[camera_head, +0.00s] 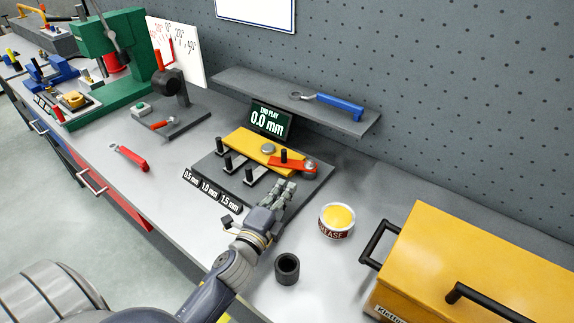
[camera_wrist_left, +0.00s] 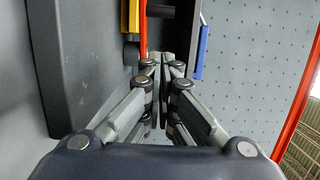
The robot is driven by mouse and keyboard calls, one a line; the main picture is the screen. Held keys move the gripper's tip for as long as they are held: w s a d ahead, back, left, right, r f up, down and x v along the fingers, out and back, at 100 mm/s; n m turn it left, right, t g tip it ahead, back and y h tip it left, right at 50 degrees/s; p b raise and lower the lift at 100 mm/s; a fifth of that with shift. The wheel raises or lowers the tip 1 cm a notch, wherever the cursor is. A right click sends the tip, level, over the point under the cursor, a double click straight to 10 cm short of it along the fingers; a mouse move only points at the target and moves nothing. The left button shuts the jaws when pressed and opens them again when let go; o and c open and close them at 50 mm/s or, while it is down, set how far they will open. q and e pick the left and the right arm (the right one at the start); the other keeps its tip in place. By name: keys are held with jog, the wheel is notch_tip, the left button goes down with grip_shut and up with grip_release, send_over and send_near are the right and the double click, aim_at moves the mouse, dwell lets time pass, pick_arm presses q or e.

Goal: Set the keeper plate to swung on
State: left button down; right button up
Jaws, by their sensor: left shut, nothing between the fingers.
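The keeper plate (camera_head: 293,165) looks to be the orange-red plate at the right end of the yellow block (camera_head: 250,146). It has a round metal bolt at its right end and a black knob standing on it. It lies partly across the block's end. My left gripper (camera_head: 288,185) is shut and empty, just in front of the plate; I cannot tell whether they touch. In the left wrist view the closed fingertips (camera_wrist_left: 161,58) are close to a narrow red edge, likely the plate (camera_wrist_left: 143,28). My right gripper is not in view.
Three gauge slips with black knobs lie before the block, labelled 0.5, 1.0 and 1.5 mm. The display (camera_head: 270,119) reads 0.0 mm. A grease tin (camera_head: 337,220), a black ring (camera_head: 287,268) and a yellow toolbox (camera_head: 470,260) stand to the right. A shelf (camera_head: 235,79) overhangs behind.

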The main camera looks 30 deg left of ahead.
aim_at(287, 166)
pick_arm(q)
jog(key=w, duration=0.4)
jog(key=w+p, duration=0.1)
jog(key=shift+w+a+r, duration=0.15)
jog(key=shift+w+a, duration=0.15)
jog(key=shift+w, duration=0.1)
jog(key=shift+w+a+p, duration=0.35)
jog(key=shift+w+a, duration=0.4)
jog(key=shift+a, duration=0.15)
jog(key=shift+w+a, duration=0.3)
jog(key=shift+a, duration=0.2)
jog(key=shift+w+h, duration=0.1)
jog(key=shift+h, duration=0.2)
